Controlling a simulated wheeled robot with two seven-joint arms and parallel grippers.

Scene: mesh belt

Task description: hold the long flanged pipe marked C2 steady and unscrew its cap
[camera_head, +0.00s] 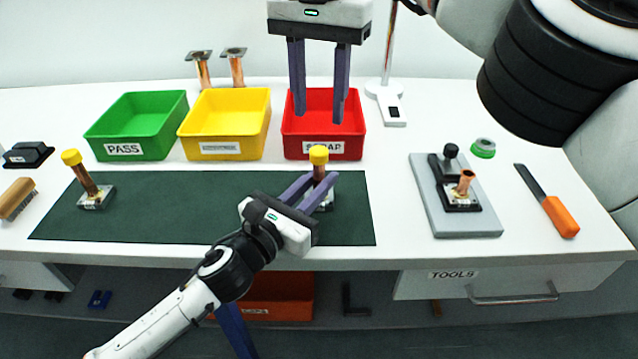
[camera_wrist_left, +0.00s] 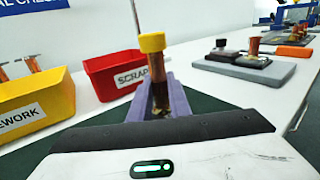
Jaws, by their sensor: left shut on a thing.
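A copper pipe (camera_head: 319,172) with a yellow cap (camera_head: 319,154) stands upright on its square flange near the right end of the dark green mat (camera_head: 230,210). Its marking is too small to read. My left gripper (camera_head: 322,182) is shut on this pipe below the cap; the left wrist view shows the pipe (camera_wrist_left: 159,92) between the purple fingers, with its yellow cap (camera_wrist_left: 152,42) free above them. My right gripper (camera_head: 319,118) points down above the cap, its fingers apart with nothing between them. It is clear of the cap in the picture.
A second yellow-capped pipe (camera_head: 85,182) stands on the mat's left end. Green (camera_head: 124,149), yellow (camera_head: 222,148) and red (camera_head: 302,149) bins stand behind the mat. A grey plate (camera_head: 430,205) with a fixture and short pipe, and an orange-handled tool (camera_head: 561,217), lie to the right.

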